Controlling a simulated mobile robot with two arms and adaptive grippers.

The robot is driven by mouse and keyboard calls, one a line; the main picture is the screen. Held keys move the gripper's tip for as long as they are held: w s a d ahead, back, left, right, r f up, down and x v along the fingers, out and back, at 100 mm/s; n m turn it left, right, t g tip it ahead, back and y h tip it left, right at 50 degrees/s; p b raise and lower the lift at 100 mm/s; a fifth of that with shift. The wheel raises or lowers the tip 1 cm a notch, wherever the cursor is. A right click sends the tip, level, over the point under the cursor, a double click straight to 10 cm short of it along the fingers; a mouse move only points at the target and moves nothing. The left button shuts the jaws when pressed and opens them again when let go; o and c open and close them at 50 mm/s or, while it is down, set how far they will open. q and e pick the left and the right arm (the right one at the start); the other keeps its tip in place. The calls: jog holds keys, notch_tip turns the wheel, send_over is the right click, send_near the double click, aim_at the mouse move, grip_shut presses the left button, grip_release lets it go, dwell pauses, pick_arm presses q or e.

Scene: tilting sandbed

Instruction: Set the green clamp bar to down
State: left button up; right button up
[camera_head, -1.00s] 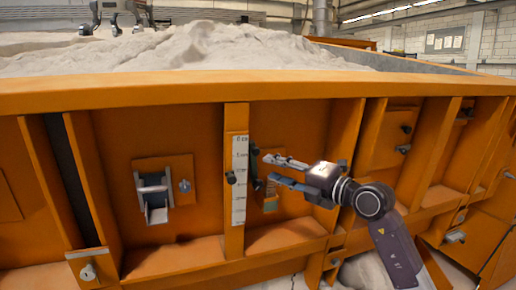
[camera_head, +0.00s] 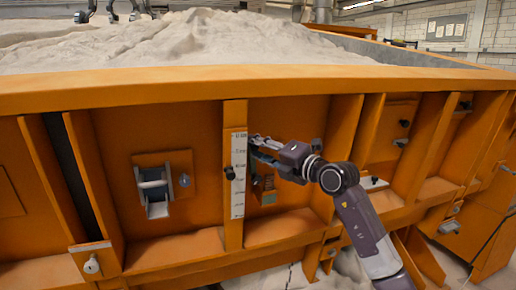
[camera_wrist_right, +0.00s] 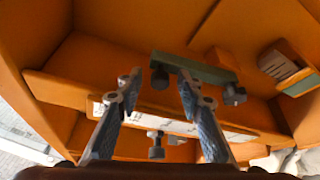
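The green clamp bar (camera_wrist_right: 196,68) shows in the right wrist view as a short green bar with a dark knob near each end. It lies slantwise against the orange wall of the sandbed. In the head view my right gripper (camera_head: 254,146) is at the white scale strip, and I cannot make the bar out clearly there. In the right wrist view my right gripper (camera_wrist_right: 158,84) is open, with one knob of the bar showing between its fingertips. The right fingertip overlaps the bar; I cannot tell whether they touch. My left gripper is not in view.
The white scale strip (camera_head: 238,178) on an upright rib carries a black knob (camera_head: 229,173). A metal latch (camera_head: 154,192) sits on a plate to the left. Orange ribs (camera_head: 342,150) project beside my right arm. Sand (camera_head: 190,42) fills the bed above the rim.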

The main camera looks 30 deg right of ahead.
grip_shut()
jog(key=shift+d, duration=0.15)
jog(key=d+f+m+t+h+b, duration=0.5)
jog(key=d+f+m, duration=0.7)
jog(key=m, duration=1)
jog(key=shift+s+d+f+t+h+b, duration=0.4)
jog(key=shift+t+b, duration=0.5)
jog(key=shift+b, duration=0.5)
jog(key=shift+m, duration=0.3)
grip_release()
